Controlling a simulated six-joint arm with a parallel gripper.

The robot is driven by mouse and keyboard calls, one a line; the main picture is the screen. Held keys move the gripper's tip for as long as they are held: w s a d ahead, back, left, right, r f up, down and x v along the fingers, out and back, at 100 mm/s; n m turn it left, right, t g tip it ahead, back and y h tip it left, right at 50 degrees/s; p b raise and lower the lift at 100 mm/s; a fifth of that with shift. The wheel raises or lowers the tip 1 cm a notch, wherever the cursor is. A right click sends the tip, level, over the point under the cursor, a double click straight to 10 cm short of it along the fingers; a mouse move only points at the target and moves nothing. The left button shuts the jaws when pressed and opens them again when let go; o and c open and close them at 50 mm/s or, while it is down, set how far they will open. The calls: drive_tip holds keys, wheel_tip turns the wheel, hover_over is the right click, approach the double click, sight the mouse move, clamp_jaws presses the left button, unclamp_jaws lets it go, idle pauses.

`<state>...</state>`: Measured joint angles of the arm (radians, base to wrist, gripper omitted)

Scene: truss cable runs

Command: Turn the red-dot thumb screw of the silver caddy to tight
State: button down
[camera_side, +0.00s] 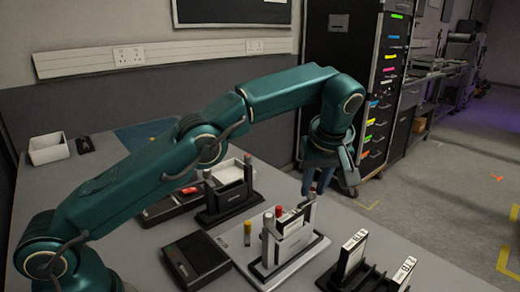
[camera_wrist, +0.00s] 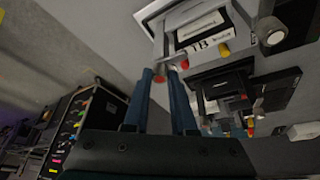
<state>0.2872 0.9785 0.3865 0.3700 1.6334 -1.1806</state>
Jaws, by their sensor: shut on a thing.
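The silver caddy (camera_side: 297,262) stands upright on a pale base plate at the front of the bench and holds labelled dark cartridges. A red-topped thumb screw (camera_side: 309,197) is on its right upright and another red-topped post (camera_side: 268,219) is on its left. My gripper (camera_side: 317,187) comes down at the right-hand screw from behind. In the wrist view the silver caddy (camera_wrist: 160,38) is at the top, and my gripper's blue fingertips (camera_wrist: 161,76) close on the red-dot thumb screw (camera_wrist: 160,79). The screw's body is mostly hidden, so its turn angle does not show.
A black caddy (camera_side: 228,205) stands behind to the left. A dark box (camera_side: 195,260) lies left of the silver caddy, with a yellow-topped peg (camera_side: 247,232) between them. A black rack (camera_side: 372,280) with upright cartridges is at front right. A white bin (camera_side: 48,149) is far left.

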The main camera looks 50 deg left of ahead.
idle(0.8)
drive_tip(key=c, duration=0.7)
unclamp_jaws()
